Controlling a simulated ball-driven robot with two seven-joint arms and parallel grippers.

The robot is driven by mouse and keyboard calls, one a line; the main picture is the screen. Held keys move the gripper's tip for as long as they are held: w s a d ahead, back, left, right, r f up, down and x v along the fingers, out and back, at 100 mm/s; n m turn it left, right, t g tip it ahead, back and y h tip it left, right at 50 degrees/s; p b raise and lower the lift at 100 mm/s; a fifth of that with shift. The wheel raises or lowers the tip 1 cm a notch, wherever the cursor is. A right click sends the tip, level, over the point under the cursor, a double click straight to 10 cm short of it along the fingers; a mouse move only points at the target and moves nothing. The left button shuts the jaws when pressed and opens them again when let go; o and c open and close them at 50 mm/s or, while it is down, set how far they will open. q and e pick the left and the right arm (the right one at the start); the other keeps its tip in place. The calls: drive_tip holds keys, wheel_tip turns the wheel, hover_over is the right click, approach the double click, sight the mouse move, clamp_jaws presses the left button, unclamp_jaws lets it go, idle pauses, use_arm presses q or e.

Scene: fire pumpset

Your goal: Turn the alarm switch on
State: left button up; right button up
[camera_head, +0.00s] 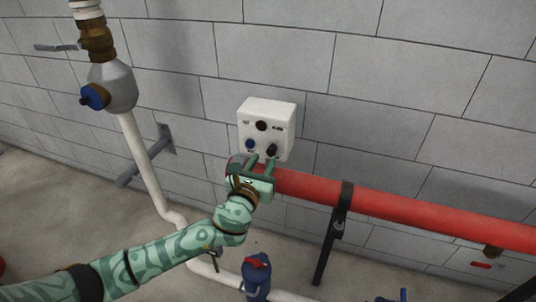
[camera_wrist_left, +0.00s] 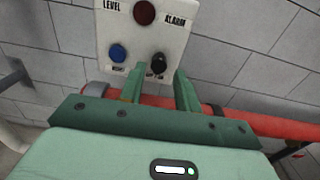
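A white alarm box (camera_head: 266,108) is mounted on the grey block wall. In the left wrist view the box (camera_wrist_left: 135,37) carries the words LEVEL and ALARM. Its black rotary switch knob (camera_wrist_left: 158,63) sits at lower right; the knob also shows in the head view (camera_head: 272,150). A dark red lamp (camera_wrist_left: 144,12) is above and a blue button (camera_wrist_left: 118,52) is at lower left. My left gripper (camera_head: 261,163) is open and empty in front of the box. In the wrist view its fingertips (camera_wrist_left: 160,74) are either side of the knob's lower end; contact cannot be told.
A thick red pipe (camera_head: 400,208) runs right along the wall below the box, close to my left gripper, on a dark support (camera_head: 332,235). A white pipe with a grey valve body (camera_head: 112,86) stands left. A blue fitting (camera_head: 256,275) is low in front.

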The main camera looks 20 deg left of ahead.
sight(271, 149)
use_arm(q)
drive_tip(key=w, duration=0.5)
drive_tip(key=shift+d+b, duration=0.15)
drive_tip(key=shift+b, duration=0.15)
clamp_jaws()
drive_tip(key=n, duration=0.8)
drive_tip(key=a+n, duration=0.1)
drive_tip(key=n, duration=0.3)
drive_tip(key=shift+f, duration=0.3)
drive_tip(key=shift+d, duration=0.1)
